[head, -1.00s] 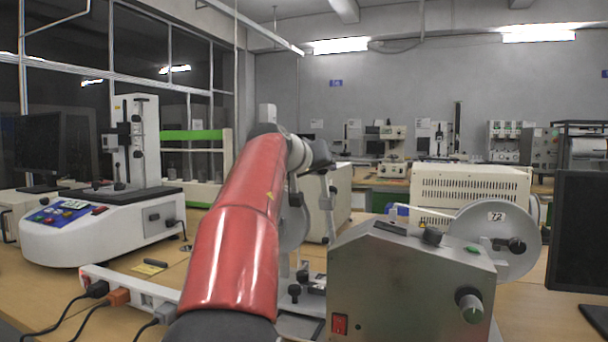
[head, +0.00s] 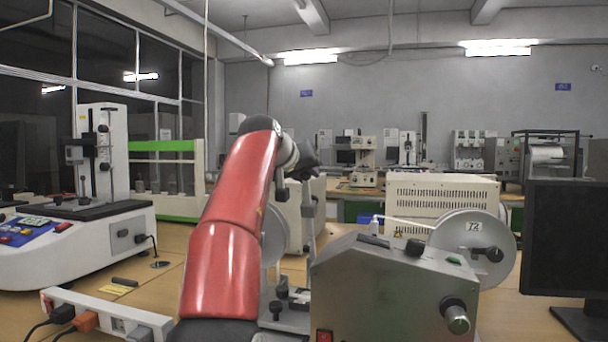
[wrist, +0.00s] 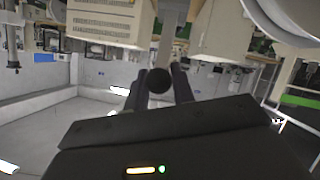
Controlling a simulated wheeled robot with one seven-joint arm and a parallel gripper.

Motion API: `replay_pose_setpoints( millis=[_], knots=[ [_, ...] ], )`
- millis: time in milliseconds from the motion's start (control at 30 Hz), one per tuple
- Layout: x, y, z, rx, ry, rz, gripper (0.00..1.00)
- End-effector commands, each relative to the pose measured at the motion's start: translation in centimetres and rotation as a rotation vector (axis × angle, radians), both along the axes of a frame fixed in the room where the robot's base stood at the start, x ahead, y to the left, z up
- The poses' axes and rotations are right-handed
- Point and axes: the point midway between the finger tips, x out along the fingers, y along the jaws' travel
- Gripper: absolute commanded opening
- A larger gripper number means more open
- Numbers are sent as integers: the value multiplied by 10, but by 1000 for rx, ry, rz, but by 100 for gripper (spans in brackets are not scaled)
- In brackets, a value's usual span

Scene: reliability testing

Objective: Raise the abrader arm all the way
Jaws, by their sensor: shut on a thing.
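The abrader is a grey metal box (head: 385,290) at the lower middle right of the head view, with a large disc marked 72 (head: 450,240) on its right. Its abrader arm (head: 309,222) shows as a thin grey bar standing steeply behind my red arm. In the wrist view the bar (wrist: 173,25) ends in a round black knob (wrist: 158,81). My gripper (wrist: 158,88) is shut on this knob, one finger on each side. In the head view my gripper (head: 305,163) is dark, small and partly hidden by my wrist.
A power strip (head: 105,314) with plugged cables lies at the lower left. A white tester (head: 75,248) stands at the left, a vented cream box (head: 443,190) behind the abrader. A dark monitor (head: 565,240) stands close at the right.

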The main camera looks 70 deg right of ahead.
Motion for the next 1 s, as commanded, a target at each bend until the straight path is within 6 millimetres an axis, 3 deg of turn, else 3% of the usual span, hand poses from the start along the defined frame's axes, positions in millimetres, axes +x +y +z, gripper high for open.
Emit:
replay_pose_setpoints(
  millis=[133, 167, 300, 633, 1000],
  knots=[
    [0, -2, -7, 15, 3, -4, 0],
    [0, -2, -7, 15, 3, -4, 27],
    [0, -2, -5, 12, 2, -3, 44],
    [1, 4, 0, 5, 0, 1, 44],
    [6, 58, 22, 6, 1, 0, 44]
  ],
)
